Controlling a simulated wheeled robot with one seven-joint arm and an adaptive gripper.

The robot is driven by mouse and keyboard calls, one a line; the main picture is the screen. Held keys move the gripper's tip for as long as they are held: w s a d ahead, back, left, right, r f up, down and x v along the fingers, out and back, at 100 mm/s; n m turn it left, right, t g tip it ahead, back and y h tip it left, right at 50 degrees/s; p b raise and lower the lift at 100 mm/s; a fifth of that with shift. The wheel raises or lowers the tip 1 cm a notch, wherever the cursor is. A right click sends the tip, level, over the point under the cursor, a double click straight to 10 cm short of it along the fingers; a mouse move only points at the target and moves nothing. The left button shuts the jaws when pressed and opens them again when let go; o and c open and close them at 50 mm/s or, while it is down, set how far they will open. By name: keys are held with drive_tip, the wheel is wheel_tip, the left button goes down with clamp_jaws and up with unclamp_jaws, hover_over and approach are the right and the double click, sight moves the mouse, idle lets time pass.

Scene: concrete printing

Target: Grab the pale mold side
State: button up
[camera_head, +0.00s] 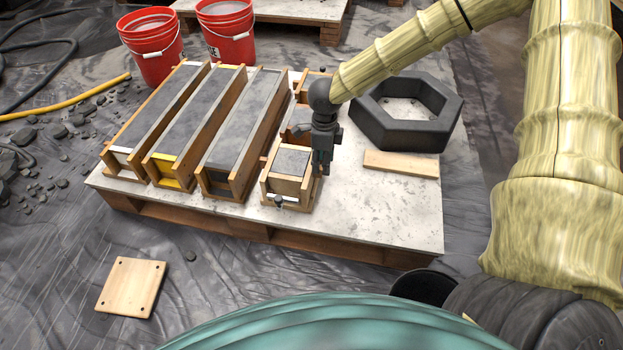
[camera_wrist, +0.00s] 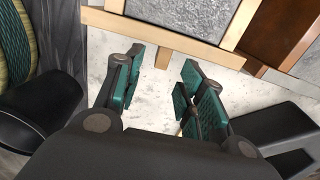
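A small cube mold (camera_head: 290,162) with grey concrete in it stands at the pallet's front, with pale wooden sides. Its pale mold side (camera_wrist: 150,32) runs across the top of the wrist view, with a short upright stub at its middle. My gripper (camera_head: 321,168) points down just right of this mold. In the wrist view my gripper (camera_wrist: 163,65) is open, its two green-padded fingers apart on either side of the stub, nothing clearly held. I cannot tell if the fingers touch the wood. The gripper hides part of the mold's right side in the head view.
Long filled molds (camera_head: 178,130) stand left on the white-topped pallet (camera_head: 375,215). A black hexagonal ring (camera_head: 375,128) and a loose pale board (camera_head: 400,164) lie to the right. A square board (camera_head: 132,287) lies on the ground sheet. Red buckets (camera_head: 152,52) stand behind.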

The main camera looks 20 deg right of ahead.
sight(313, 176)
drive_tip(key=shift+f+b, duration=1.8)
drive_tip(key=shift+f, duration=1.95)
drive_tip(key=shift+r, duration=0.1)
drive_tip(key=shift+c, duration=0.3)
clamp_jaws()
